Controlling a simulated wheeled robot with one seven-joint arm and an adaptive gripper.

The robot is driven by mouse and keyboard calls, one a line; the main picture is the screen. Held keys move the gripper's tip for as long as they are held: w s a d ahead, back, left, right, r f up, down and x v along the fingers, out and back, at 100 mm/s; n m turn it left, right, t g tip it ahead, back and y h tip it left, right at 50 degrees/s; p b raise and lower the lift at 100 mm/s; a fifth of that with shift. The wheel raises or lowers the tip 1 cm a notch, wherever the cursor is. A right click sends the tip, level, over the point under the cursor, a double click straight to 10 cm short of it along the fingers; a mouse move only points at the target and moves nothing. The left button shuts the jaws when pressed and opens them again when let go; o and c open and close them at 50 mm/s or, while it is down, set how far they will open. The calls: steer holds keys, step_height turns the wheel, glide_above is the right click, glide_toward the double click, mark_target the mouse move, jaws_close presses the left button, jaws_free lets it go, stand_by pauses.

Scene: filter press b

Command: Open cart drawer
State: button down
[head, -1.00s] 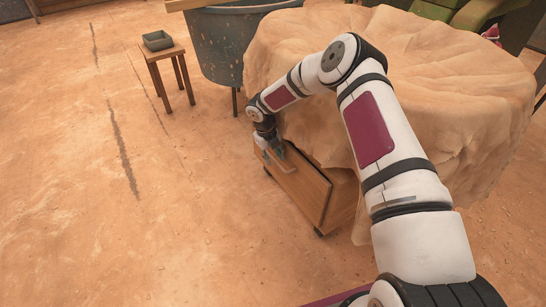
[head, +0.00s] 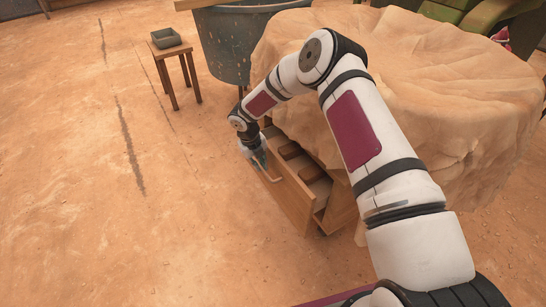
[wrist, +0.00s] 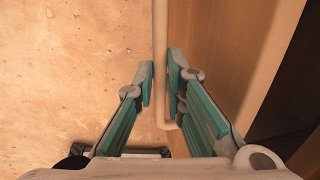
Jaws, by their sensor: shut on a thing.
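The wooden cart (head: 343,213) stands low beside the large tan mound. Its drawer (head: 293,208) is pulled out toward the left, and the pale inside shows with brown pieces (head: 290,151) in it. My gripper (head: 257,166) is at the drawer's front, at its far end. In the wrist view my gripper (wrist: 160,85) has its teal-padded fingers on either side of the pale bar handle (wrist: 160,35), shut on it. The wooden drawer front (wrist: 215,60) runs along the right of the fingers. In the head view my gripper partly hides the handle.
The draped-looking tan mound (head: 420,75) rises right behind the cart, close to my arm. A grey tub (head: 235,45) stands beyond it. A small stool (head: 176,65) with a green-grey tray (head: 166,38) is at the upper left. The floor left of the drawer is clear.

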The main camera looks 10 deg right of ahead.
steer(key=s+a, duration=0.3)
steer(key=a, duration=0.6)
steer(key=s+a, duration=0.3)
steer(key=a, duration=0.7)
steer(key=shift+s, duration=0.15)
steer(key=shift+a, duration=0.1)
steer(key=c, duration=1.7)
jaws_free()
steer(key=shift+o, duration=0.2)
step_height(320, 180, up, 12)
steer(key=a, duration=0.2)
steer(key=shift+s+f, duration=0.15)
steer(key=shift+s, duration=0.2)
steer(key=shift+a, duration=0.1)
